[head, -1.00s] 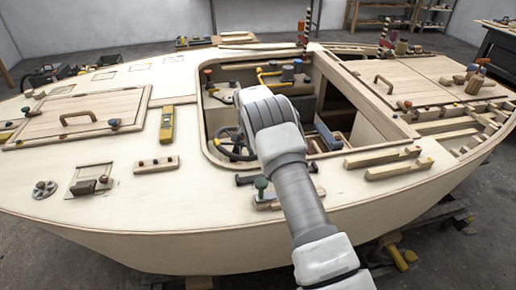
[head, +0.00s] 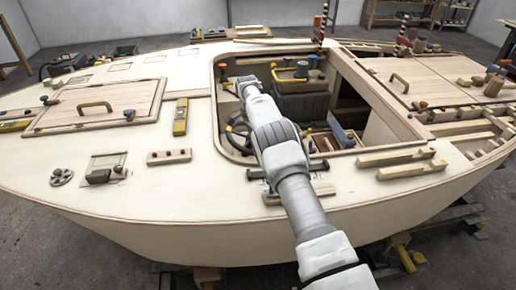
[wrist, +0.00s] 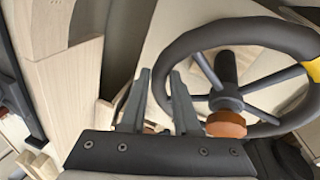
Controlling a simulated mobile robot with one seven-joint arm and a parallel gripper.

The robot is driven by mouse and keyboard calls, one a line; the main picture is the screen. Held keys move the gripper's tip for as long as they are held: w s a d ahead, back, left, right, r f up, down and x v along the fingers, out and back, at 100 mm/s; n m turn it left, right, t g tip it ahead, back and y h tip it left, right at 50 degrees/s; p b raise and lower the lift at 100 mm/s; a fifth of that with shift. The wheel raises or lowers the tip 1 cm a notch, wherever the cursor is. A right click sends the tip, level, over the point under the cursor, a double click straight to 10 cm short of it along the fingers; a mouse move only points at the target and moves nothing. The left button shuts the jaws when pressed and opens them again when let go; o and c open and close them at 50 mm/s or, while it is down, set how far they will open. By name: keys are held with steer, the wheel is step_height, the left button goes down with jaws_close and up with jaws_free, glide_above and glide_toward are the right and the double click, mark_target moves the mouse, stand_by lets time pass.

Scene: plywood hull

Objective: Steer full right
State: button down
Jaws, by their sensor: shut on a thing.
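The dark steering wheel (wrist: 262,30) fills the right of the wrist view, with spokes, an orange-brown knob (wrist: 226,125) and a yellow band on its right rim. In the head view the wheel (head: 232,128) stands inside the open cockpit, partly behind my arm. My gripper (wrist: 160,80) shows two dark fingers at the left side of the wheel. They are shut on the wheel's left rim, which passes between and behind them. In the head view my fingers are hidden behind my own wrist.
The cockpit's wooden rim (head: 216,100) surrounds the wheel. A dark box with a yellow-edged tray (head: 290,78) stands deeper in the cockpit. Wooden strips (head: 395,158) lie on the deck to the right. A yellow level (head: 180,118) lies to the left.

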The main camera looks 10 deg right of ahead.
steer(key=shift+s+a, duration=0.1)
steer(key=shift+a, duration=0.1)
steer(key=c, duration=0.7)
jaws_free()
steer(key=shift+o, duration=0.2)
steer(key=shift+r, duration=0.2)
steer(key=v, duration=0.2)
steer(key=p+v, duration=0.1)
steer(key=v, duration=0.1)
steer(key=shift+s+d+r, duration=0.15)
steer(key=shift+s+d, duration=0.05)
steer(key=shift+s, duration=0.1)
steer(key=shift+s+d+r, duration=0.2)
steer(key=shift+s+d, duration=0.1)
steer(key=shift+d, duration=0.35)
steer(key=s+d+r, duration=0.4)
steer(key=d+r, duration=0.2)
steer(key=d, duration=0.3)
steer(key=shift+s+d+p, duration=0.2)
steer(key=shift+s+p, duration=0.05)
steer(key=shift+p, duration=0.15)
